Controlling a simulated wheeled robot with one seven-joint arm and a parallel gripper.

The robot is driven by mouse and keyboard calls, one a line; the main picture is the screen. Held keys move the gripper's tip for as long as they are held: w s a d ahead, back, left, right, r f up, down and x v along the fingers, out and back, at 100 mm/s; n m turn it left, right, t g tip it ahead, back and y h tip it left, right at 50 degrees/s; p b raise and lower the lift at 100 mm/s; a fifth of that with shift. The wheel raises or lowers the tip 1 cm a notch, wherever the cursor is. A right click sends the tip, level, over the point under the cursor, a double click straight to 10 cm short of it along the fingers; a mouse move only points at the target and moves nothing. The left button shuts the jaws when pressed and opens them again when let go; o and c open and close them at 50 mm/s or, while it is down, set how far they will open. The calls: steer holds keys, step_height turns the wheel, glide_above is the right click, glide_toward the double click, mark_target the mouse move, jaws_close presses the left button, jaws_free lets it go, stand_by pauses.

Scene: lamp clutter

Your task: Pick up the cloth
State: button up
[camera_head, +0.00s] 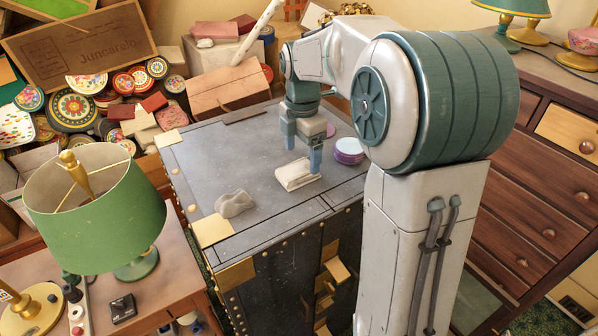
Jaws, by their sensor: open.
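A cream, folded item that looks like the cloth (296,174) lies flat on the dark top of a metal-trimmed trunk (215,160). My gripper (303,150) points down from the arm just above and behind the cloth. Its two blue-grey fingers are apart, with nothing visible between them. The nearer fingertip overlaps the cloth's back right edge in the picture; I cannot tell whether it touches. A grey, crumpled lump (235,204) lies on the trunk to the left of the cloth; its material is unclear.
A round purple-and-white tin (348,151) stands right of the gripper, partly behind my arm. Many tins and boxes pile up behind left. A green lamp (95,210) stands on a wooden table at front left. A wooden dresser (540,180) is at right. The trunk top's left part is mostly clear.

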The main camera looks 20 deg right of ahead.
mark_target(303, 166)
step_height(303, 166, down, 4)
steer(key=shift+f, duration=0.1)
steer(key=shift+s, duration=0.1)
steer(key=c, duration=1.1)
steer(key=shift+o, duration=0.2)
steer(key=shift+r, duration=0.2)
steer(key=shift+r, duration=0.25)
steer(key=r, duration=0.3)
steer(key=shift+s+d+r, duration=0.15)
steer(key=shift+d+r, duration=0.2)
steer(key=shift+r, duration=0.05)
steer(key=s+d+r+b, duration=0.1)
steer(key=s+d+r, duration=0.5)
steer(key=s+d, duration=0.1)
steer(key=shift+d+r, duration=0.25)
steer(key=shift+d, duration=0.4)
steer(key=shift+s, duration=0.1)
